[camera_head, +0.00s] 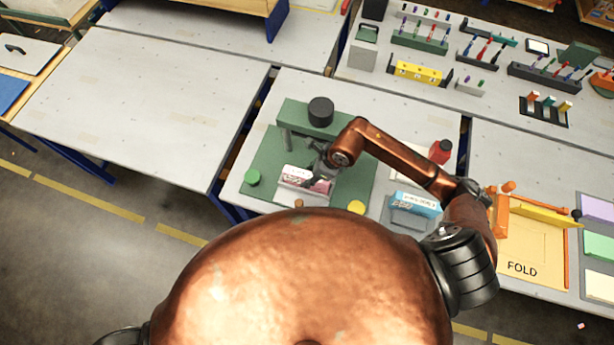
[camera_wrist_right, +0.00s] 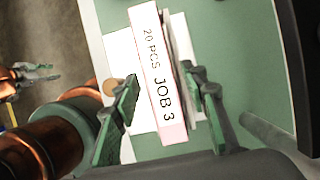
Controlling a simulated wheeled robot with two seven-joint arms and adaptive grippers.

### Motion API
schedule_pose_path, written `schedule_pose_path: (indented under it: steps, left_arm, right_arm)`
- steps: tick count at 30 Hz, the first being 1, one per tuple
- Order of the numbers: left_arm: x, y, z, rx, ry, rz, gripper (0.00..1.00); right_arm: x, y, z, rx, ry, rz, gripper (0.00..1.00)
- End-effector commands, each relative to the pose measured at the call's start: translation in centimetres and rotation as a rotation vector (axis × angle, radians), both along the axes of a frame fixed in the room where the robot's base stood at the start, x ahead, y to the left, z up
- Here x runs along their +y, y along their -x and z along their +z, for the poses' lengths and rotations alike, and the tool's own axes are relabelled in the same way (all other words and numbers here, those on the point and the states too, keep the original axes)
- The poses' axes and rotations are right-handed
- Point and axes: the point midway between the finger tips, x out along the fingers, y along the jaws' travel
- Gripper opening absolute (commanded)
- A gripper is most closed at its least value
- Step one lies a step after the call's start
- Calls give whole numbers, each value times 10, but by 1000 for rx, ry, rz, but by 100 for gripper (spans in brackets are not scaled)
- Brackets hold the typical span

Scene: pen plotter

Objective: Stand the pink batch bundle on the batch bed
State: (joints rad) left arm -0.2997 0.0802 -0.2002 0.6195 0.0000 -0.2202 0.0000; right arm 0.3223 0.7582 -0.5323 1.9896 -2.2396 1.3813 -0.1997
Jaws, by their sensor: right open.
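The pink batch bundle (camera_head: 305,187), a block with a pale pink label band, is over the green plate (camera_head: 262,160), which looks like the batch bed. In the right wrist view the bundle (camera_wrist_right: 158,80) shows its label reading "20 PCS JOB 3", with white sheet areas on both sides. Its underside is hidden, so I cannot tell what it rests on. My right gripper (camera_head: 323,162) is at the bundle's right end. Its open fingers (camera_wrist_right: 162,90) are either side of the bundle, with gaps showing. My left gripper (camera_wrist_right: 36,72) shows small at the left edge of the right wrist view.
A black cylinder (camera_head: 321,111) sits on the green beam behind the plate. A blue bundle (camera_head: 417,203) is in a grey holder at right. The left table (camera_head: 140,105) is bare.

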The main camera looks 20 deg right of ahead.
Motion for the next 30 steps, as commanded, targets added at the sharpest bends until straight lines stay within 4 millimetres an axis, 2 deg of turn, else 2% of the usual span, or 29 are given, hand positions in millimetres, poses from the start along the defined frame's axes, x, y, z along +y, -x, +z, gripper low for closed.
schedule_pose_path:
  steps: [6, 13, 19, 30]
  left_arm:
    - [0, 1, -5, 1, 0, 0, 40]
    - [0, 1, -8, 1, 0, 1, 40]
    - [0, 1, -8, 1, 0, 1, 40]
    - [0, -2, -8, -2, 0, 0, 40]
  right_arm:
    - [-16, 10, 44, -3, 4, 1, 40]
    - [-27, 17, 75, -3, 2, 0, 40]
    - [-29, 20, 84, 0, 1, -1, 40]
    - [-24, 20, 82, 17, -26, -9, 40]
